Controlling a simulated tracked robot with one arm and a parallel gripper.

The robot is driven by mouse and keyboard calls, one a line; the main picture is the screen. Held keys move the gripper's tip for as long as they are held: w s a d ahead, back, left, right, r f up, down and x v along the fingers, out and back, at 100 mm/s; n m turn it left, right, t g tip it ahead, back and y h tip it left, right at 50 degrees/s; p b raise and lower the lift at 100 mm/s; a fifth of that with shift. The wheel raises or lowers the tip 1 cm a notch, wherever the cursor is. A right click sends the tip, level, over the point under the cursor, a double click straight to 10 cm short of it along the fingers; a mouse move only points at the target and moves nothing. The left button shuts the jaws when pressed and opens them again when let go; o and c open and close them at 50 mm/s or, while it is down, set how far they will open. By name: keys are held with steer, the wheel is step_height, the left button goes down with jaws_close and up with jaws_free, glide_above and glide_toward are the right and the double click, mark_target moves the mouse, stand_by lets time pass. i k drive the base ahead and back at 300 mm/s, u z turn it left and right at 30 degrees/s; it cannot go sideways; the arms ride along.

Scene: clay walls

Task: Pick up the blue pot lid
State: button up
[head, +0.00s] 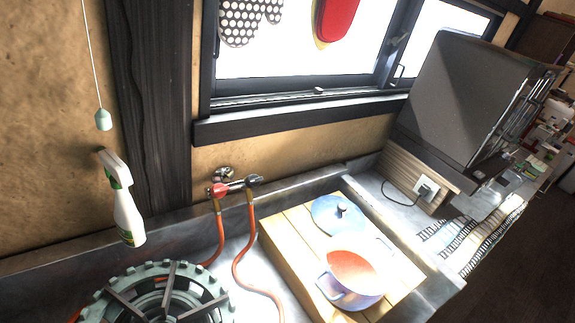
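The blue pot lid (327,214) is round with a dark knob on top. It lies on the far part of a light wooden board (285,250), near the back wall. A blue and white pot (350,296) with an orange-red inside stands on the same board, just in front of the lid and slightly to its right. The pot is open. My gripper does not show in the head view.
A gas burner (165,296) sits at the lower left, with red hoses running to wall valves (235,187). A spray bottle (126,208) hangs at left. A dark box-shaped appliance (460,95) stands at right. The window sill juts out above the counter.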

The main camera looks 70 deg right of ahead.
mark_target(333, 214)
steer(key=u, duration=1.15)
steer(key=k, duration=1.65)
steer(key=z, duration=1.5)
steer(key=i, duration=1)
steer(key=u, duration=0.05)
